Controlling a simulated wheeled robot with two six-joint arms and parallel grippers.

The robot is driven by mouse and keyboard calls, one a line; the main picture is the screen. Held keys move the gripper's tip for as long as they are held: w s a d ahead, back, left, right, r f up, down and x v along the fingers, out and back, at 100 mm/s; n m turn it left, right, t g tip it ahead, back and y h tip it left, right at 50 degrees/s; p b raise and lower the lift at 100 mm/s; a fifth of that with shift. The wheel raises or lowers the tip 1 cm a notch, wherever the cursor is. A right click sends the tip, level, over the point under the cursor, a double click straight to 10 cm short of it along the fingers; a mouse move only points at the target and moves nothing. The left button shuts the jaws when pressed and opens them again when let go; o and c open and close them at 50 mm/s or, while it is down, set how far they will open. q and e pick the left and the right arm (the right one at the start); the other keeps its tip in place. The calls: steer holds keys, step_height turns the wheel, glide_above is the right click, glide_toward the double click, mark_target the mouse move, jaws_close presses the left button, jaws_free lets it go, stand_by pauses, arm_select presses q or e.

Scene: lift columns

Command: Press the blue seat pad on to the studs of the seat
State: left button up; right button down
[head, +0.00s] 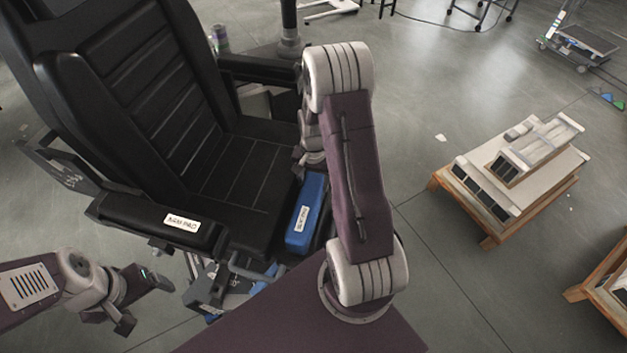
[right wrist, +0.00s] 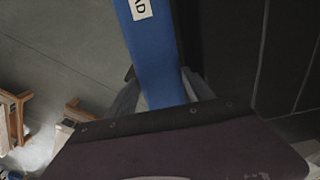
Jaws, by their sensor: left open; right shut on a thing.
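The blue seat pad (head: 307,214), a long block with a white label, is at the right edge of the black seat (head: 240,180). I cannot tell whether it touches the seat, and no studs show. My right gripper is mostly hidden behind my arm in the head view. In the right wrist view its fingers (right wrist: 165,98) are shut on the near end of the blue pad (right wrist: 150,50), with the black seat (right wrist: 230,45) to the right. My left gripper (head: 146,305) is open and empty at lower left, below the near armrest.
The near armrest (head: 135,212) carries a white label, and the far armrest (head: 258,70) is behind my right arm. The tall backrest (head: 140,80) rises at left. A wooden stand (head: 487,232) with pale parts is at right. Grey floor between is open.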

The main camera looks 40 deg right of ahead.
steer(key=shift+f, duration=0.3)
stand_by(0.4)
steer(key=shift+f+b, duration=0.3)
steer(key=shift+f, duration=0.5)
steer(key=shift+s+f, duration=0.1)
steer(key=shift+f, duration=0.1)
stand_by(1.5)
steer(key=shift+c, duration=1.6)
jaws_free()
steer(key=o, duration=0.3)
steer(key=shift+w+r, duration=0.15)
steer(key=shift+w, duration=0.05)
